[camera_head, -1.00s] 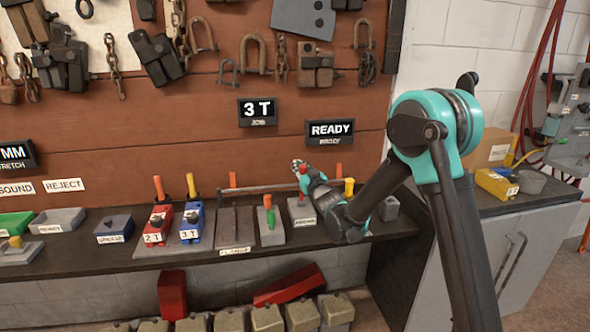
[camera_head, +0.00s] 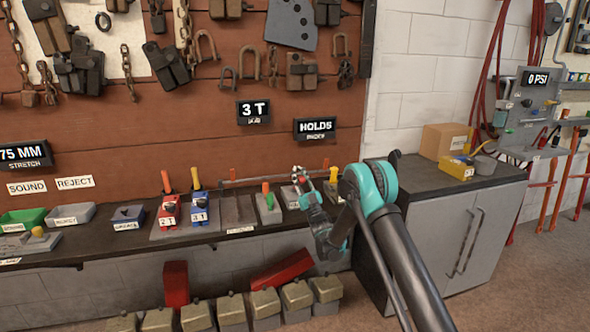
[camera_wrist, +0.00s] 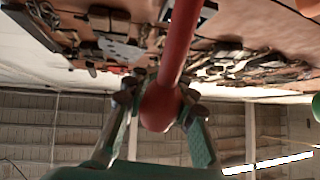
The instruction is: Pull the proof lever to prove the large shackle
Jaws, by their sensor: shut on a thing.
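The proof lever is a red rod with a red ball knob (camera_wrist: 160,108), seen close up in the wrist view. My gripper (camera_wrist: 162,112) is shut on the ball, with one finger on each side. In the head view my gripper (camera_head: 301,180) is at the right part of the bench, where only a small bit of red shows between the fingers. The displays read "3 T" (camera_head: 253,112), "HOLDS" (camera_head: 316,128) and "75 MM" (camera_head: 24,154). Several shackles (camera_head: 249,63) hang on the board; I cannot tell which one is the large shackle, or whether one sits in the rig.
On the bench stand a red "2 T" block (camera_head: 169,213), a blue "3 T" block (camera_head: 199,212), a green tray (camera_head: 22,219) and a grey reject tray (camera_head: 71,215). Weights (camera_head: 231,310) line the floor. A cabinet (camera_head: 440,240) stands right.

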